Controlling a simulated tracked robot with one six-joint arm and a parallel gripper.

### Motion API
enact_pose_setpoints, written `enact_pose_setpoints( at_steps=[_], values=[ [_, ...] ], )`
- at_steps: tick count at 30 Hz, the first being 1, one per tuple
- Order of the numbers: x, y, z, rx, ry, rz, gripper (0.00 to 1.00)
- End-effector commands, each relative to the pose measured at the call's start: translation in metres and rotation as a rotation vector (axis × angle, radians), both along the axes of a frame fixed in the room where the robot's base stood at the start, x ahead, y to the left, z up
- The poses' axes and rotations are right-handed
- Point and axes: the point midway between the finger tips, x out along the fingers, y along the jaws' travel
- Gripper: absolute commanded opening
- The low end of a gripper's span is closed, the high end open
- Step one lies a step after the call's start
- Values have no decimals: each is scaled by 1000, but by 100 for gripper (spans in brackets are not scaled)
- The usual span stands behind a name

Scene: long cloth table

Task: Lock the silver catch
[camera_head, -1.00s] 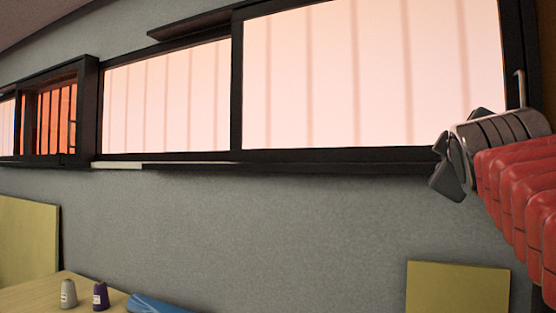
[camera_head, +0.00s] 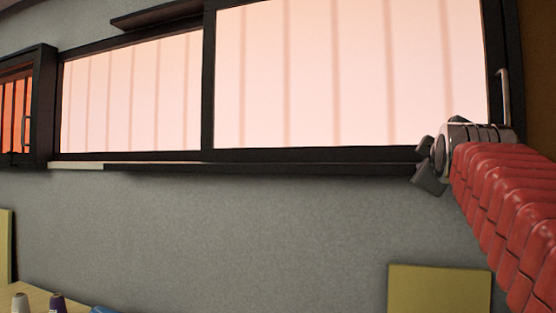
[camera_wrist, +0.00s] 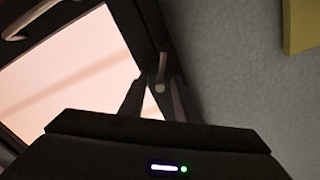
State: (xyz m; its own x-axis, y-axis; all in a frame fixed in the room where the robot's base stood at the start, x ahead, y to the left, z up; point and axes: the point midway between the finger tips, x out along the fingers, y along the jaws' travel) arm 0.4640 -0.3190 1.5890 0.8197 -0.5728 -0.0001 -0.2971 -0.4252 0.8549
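A small silver catch (camera_wrist: 161,74) shows in the wrist view on the dark window frame (camera_wrist: 138,30). My gripper (camera_wrist: 155,100) is open, its two dark fingers apart, with the catch between or just beyond them; I cannot tell whether they touch it. In the head view my gripper (camera_head: 428,166) is at the lower right part of the dark window frame (camera_head: 300,156), and the catch is hidden there.
A long silver handle (camera_head: 504,92) stands on the window's right edge, above my gripper. Below are a grey wall (camera_head: 250,225) and a yellow panel (camera_head: 440,290). Spools (camera_head: 57,303) stand on a table at lower left.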

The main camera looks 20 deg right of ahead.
Motion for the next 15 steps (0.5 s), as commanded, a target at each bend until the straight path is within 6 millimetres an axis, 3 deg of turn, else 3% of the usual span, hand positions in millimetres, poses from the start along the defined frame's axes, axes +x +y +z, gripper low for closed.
enact_pose_setpoints(
  at_steps=[13,15],
  values=[
    [2,3,0,0,0,7,1],
    [2,3,0,1,1,8,0]
  ],
)
